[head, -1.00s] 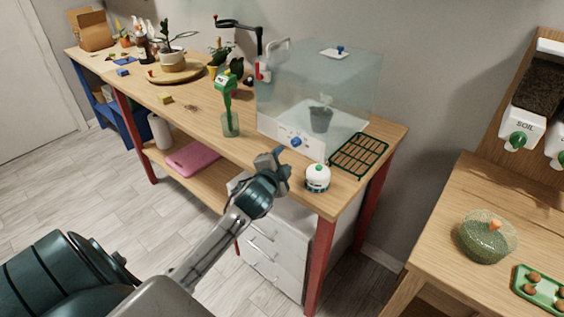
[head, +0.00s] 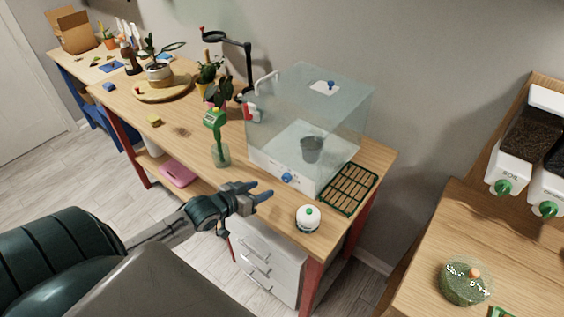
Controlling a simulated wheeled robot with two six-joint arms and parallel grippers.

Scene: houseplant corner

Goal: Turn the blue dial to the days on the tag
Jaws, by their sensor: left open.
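The blue dial (head: 287,178) sits on the white front base of a clear glass-like box (head: 305,115) on the wooden bench. My left gripper (head: 265,193) is open and empty, with its fingers just below and left of the dial, apart from it as far as I can tell. A green tag-like piece (head: 214,118) stands on a green stem in a clear glass, left of the box; its writing is too small to read. My right gripper is not in view.
A white round pot with a green knob (head: 307,219) stands near the bench's front edge, right of my gripper. A green rack (head: 349,189) lies right of the box. A grey pot (head: 311,149) is inside the box. White drawers (head: 265,262) stand below.

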